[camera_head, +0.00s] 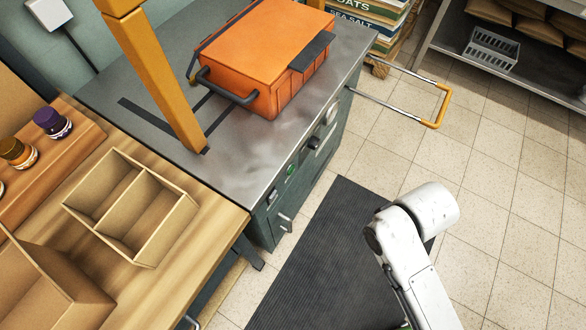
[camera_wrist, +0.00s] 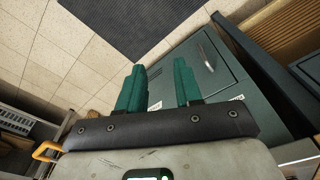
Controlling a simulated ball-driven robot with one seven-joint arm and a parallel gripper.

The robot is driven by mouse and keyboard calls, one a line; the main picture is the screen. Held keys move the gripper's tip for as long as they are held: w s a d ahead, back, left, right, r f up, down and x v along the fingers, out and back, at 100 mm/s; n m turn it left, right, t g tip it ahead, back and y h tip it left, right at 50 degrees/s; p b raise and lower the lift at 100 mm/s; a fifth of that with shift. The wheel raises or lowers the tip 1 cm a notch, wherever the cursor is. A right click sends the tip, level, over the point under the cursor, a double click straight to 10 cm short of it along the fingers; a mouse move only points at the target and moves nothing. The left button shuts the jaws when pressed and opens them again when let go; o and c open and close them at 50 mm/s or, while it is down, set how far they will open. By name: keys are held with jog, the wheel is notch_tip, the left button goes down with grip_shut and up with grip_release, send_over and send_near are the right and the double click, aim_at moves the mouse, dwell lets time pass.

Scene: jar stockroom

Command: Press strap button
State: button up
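The strapping machine has a grey metal top (camera_head: 235,160) with an orange case (camera_head: 262,55) lying on it. A green button (camera_head: 291,169) shows on its front panel, next to a dark control (camera_head: 313,143) and a round dial (camera_head: 331,113). In the wrist view, the two teal fingers of my gripper (camera_wrist: 159,80) stand apart with nothing between them. The machine's green cabinet (camera_wrist: 213,68) is beyond them. I cannot make out the button in the wrist view. In the head view my white arm is at the lower right, and my gripper is out of sight.
A yellow arch (camera_head: 155,80) rises from the machine top. A yellow-ended handle (camera_head: 436,105) sticks out at its right end. Left is a wooden bench with a divided box (camera_head: 135,215) and several jars (camera_head: 52,122). A dark mat (camera_head: 325,265) lies before the machine; tiled floor is clear to the right.

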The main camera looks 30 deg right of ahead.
grip_shut()
dwell(1.4)
